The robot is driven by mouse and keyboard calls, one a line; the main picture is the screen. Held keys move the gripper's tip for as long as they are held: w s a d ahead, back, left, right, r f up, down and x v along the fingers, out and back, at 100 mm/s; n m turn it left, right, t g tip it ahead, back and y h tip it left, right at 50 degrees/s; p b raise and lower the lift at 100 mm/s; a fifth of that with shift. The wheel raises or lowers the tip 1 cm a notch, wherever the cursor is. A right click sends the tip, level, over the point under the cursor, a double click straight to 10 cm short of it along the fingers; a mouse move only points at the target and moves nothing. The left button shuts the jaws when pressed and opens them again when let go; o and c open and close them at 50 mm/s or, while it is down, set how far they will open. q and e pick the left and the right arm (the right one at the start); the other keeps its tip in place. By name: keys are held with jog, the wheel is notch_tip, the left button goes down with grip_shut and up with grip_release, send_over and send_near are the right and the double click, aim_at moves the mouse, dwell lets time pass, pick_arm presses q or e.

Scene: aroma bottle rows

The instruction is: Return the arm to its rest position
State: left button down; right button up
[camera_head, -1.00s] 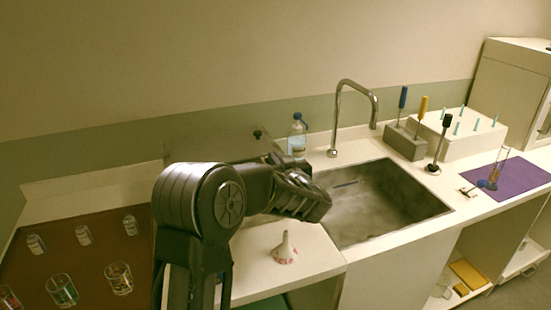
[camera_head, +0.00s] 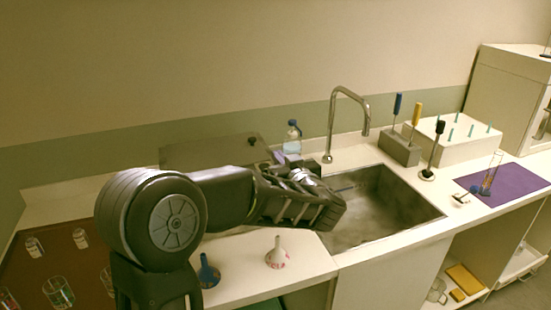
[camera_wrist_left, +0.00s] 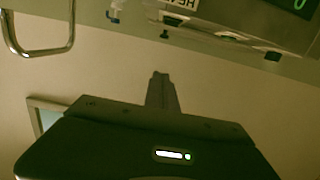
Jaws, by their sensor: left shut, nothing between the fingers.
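My left arm comes in from the lower left, and its black gripper (camera_head: 328,206) is raised near the left edge of the sink, above the counter level. In the left wrist view the fingers (camera_wrist_left: 160,78) are together with nothing between them. No object hangs from the gripper. My right arm does not show.
Below my arm a white funnel (camera_head: 278,253) and a blue funnel (camera_head: 207,272) stand on the counter. The sink (camera_head: 375,205) with a tall faucet (camera_head: 331,120), and a clear blue-capped bottle (camera_head: 293,138), are close to the gripper. Jars and glasses stand at left on the brown mat (camera_head: 75,262).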

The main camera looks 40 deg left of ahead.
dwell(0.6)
